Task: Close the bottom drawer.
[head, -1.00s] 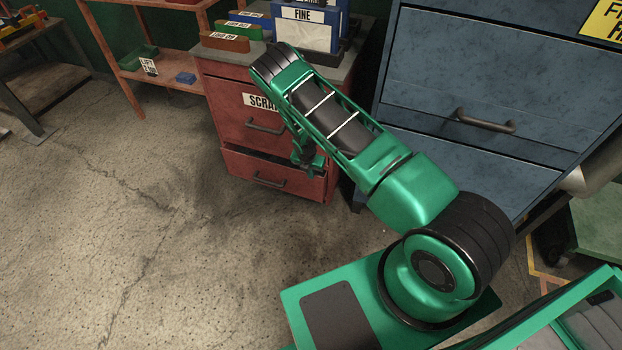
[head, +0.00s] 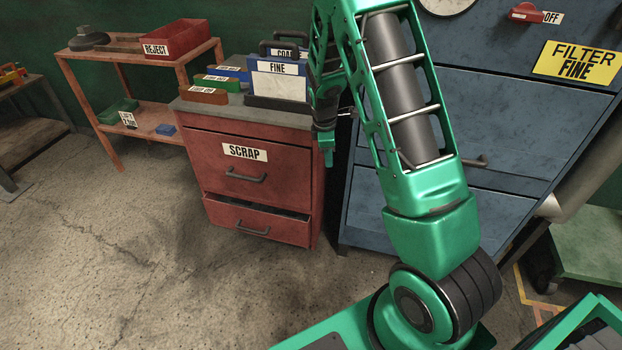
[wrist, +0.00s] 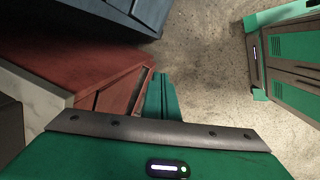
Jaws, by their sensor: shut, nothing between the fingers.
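The upper drawer looks flush. My gripper (head: 327,155) is shut and empty, pointing down at the right of the cabinet, around the height of the upper drawer. In the wrist view the green fingers (wrist: 162,98) are together, beside the red cabinet (wrist: 85,60) and the edge of a projecting drawer. I cannot tell whether they touch it.
A blue cabinet (head: 490,120) stands close on the right of the red one. The grey top (head: 250,110) holds a FINE box (head: 279,82) and several small bins. An orange shelf (head: 150,135) stands at the left. The floor (head: 130,250) in front is clear.

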